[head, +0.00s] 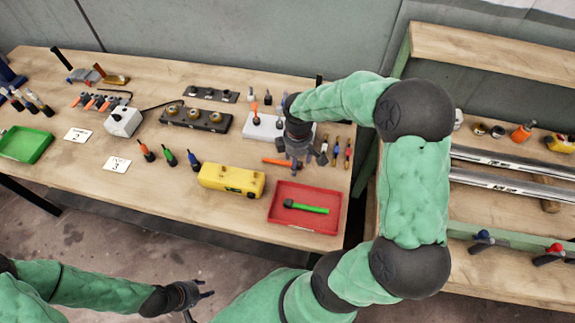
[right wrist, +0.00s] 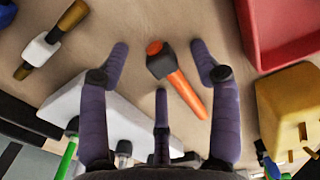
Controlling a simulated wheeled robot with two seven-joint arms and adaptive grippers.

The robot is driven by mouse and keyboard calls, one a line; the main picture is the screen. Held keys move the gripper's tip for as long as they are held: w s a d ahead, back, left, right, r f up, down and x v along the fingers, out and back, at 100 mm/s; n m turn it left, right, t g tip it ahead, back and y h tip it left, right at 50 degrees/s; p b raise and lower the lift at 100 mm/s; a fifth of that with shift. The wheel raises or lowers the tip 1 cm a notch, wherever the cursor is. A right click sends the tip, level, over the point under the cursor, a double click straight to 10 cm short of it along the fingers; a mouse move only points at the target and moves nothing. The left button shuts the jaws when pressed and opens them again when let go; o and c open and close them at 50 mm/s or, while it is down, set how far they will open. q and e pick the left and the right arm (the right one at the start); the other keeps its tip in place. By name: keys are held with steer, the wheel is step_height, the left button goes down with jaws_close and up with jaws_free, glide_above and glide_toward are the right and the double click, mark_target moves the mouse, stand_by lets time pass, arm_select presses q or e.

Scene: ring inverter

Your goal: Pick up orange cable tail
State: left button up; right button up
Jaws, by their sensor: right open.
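The orange cable tail (head: 276,161) lies on the table, in front of the white block and behind the red tray. In the right wrist view the orange cable tail (right wrist: 187,95) has a dark end piece with an orange tip, and it lies between my spread fingers. My right gripper (head: 300,160) is open above the table, just right of the tail in the head view; in its wrist view the gripper (right wrist: 160,58) holds nothing. My left gripper (head: 205,289) is low in front of the table, away from the objects; its jaw opening is unclear.
The red tray (head: 277,214) holds a green-handled piece. A yellow case (head: 231,179) stands left of it. The white block (head: 258,131) is behind the tail, partly hidden by my arm. Several coloured pieces (head: 336,152) stand to the right.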

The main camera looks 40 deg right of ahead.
jaws_close()
steer(key=shift+r, duration=0.15)
